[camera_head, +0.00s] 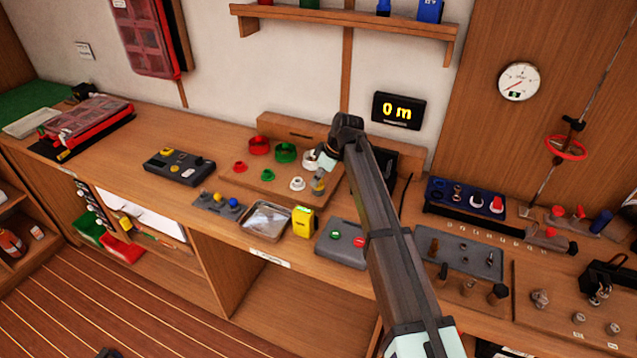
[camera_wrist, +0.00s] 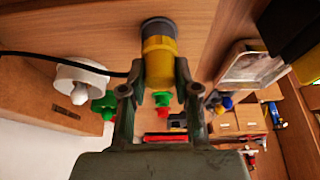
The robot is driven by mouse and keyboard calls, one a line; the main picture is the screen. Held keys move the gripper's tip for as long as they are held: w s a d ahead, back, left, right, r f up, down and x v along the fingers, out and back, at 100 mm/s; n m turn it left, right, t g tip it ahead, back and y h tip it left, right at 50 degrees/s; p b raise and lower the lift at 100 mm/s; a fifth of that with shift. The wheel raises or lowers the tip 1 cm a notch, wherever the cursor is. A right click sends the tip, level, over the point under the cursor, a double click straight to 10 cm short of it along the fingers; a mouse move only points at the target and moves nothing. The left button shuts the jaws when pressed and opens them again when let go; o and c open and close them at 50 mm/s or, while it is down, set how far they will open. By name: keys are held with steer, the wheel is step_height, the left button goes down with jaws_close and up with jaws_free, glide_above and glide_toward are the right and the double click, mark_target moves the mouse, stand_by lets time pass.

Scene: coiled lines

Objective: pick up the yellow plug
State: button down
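The yellow plug (camera_wrist: 160,62), with a dark grey end, lies between the two fingers of my gripper (camera_wrist: 159,72) in the wrist view. The fingers are drawn in close along both its sides and look shut on it. In the head view the yellow plug (camera_head: 318,186) shows small below my gripper (camera_head: 321,166), over the right part of a wooden board (camera_head: 262,194). Whether its lower end touches the board cannot be told.
White ring sockets (camera_head: 297,184) and green and red ones (camera_head: 285,152) stand close by on the board. A black cable (camera_wrist: 40,54) runs beside my gripper. In front are a metal tray (camera_head: 266,220), a yellow device (camera_head: 303,222) and a grey button box (camera_head: 342,242).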

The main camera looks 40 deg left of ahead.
stand_by(0.3)
step_height(320, 180, up, 20)
steer(key=b, duration=0.4)
stand_by(0.4)
